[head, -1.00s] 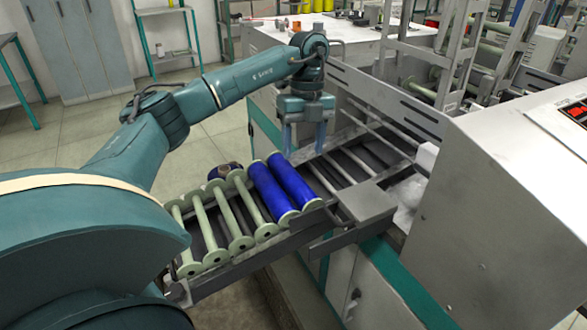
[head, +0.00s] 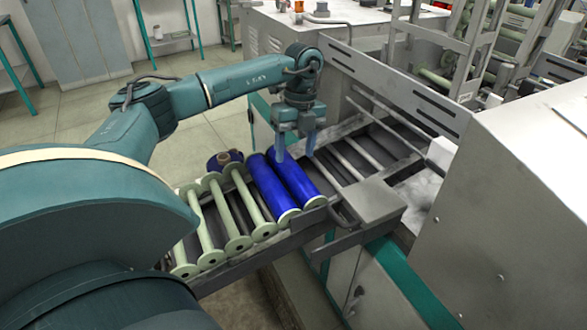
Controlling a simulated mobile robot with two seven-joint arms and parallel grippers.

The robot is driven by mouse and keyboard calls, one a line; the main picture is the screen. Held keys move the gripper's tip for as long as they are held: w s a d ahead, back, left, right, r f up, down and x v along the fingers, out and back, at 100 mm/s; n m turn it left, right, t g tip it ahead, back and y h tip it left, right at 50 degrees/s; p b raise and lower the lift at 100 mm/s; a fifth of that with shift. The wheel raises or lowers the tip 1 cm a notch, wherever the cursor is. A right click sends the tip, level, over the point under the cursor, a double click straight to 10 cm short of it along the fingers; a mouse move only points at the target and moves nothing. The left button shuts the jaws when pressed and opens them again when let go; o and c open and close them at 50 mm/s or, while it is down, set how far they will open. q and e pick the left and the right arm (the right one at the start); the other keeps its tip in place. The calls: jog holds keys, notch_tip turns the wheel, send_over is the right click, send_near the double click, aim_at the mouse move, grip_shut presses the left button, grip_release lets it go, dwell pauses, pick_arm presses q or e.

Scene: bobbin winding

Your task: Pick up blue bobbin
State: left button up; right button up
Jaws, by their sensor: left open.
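Two blue bobbins lie side by side on the sloping rack (head: 240,262), the left blue bobbin (head: 267,186) against the right blue bobbin (head: 296,178). My left gripper (head: 295,150) points down with its two fingers apart and nothing between them. It is at the far end of the blue bobbins, and its fingertips overlap the far end of the right one in the picture. I cannot tell whether they touch. My right gripper is not in the head view.
Several pale green empty bobbins (head: 224,209) lie left of the blue ones. A dark blue round bobbin (head: 224,160) shows behind them. A grey plate (head: 368,202) and metal rails (head: 372,156) lie to the right, with a large grey machine housing (head: 510,220) beyond.

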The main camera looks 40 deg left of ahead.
aim_at(294, 167)
pick_arm(q)
jog(key=f, duration=0.5)
jog(key=shift+s+d, duration=0.2)
jog(key=shift+s, duration=0.15)
jog(key=shift+c, duration=0.5)
jog(key=c, duration=0.8)
jog(key=shift+r, duration=0.1)
